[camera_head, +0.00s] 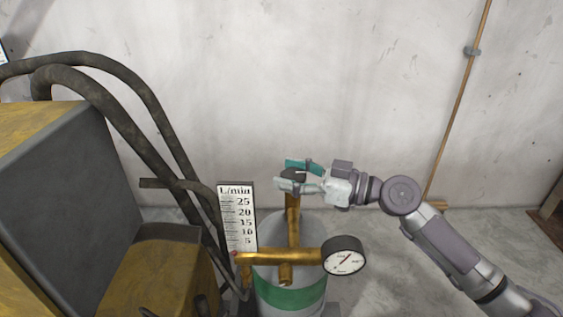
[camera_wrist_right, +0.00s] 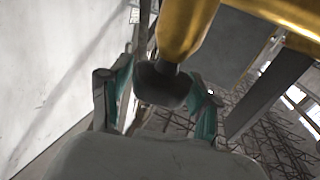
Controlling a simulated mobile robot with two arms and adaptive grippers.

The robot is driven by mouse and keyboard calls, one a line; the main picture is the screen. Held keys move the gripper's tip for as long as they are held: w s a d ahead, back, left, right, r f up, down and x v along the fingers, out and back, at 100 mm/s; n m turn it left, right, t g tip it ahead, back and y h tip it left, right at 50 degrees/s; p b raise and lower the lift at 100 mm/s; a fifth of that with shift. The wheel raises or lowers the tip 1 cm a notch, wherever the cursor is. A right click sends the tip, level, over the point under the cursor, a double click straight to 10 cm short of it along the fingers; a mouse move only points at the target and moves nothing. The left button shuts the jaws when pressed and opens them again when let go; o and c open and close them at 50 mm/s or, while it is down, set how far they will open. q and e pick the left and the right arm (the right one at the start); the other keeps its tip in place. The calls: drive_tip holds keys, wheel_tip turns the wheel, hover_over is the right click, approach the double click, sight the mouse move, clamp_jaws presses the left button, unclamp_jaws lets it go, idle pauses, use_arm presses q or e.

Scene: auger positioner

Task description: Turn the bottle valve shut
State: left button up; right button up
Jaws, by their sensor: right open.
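The bottle (camera_head: 290,292) is a grey cylinder with a green band, standing at the lower middle of the head view. A brass fitting (camera_head: 292,225) rises from its top. The valve knob (camera_head: 293,175) is dark and sits at the top of this fitting. It also shows in the right wrist view (camera_wrist_right: 162,84), at the end of the brass stem. My right gripper (camera_head: 290,173) is open, with its teal-padded fingers on either side of the knob. In the wrist view a finger (camera_wrist_right: 118,92) stands on each side; firm contact cannot be told. My left gripper is not in view.
A round pressure gauge (camera_head: 344,256) sticks out right of the bottle. A flow scale (camera_head: 237,217) marked L/min stands left of it. A yellow and grey machine (camera_head: 60,200) with dark hoses (camera_head: 125,105) fills the left. A concrete wall (camera_head: 400,80) stands behind.

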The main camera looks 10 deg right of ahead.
drive_tip(key=shift+x, duration=0.9)
drive_tip(key=c, duration=0.8)
drive_tip(key=shift+w+a, duration=0.1)
drive_tip(key=shift+c, duration=1)
drive_tip(key=shift+f, duration=0.1)
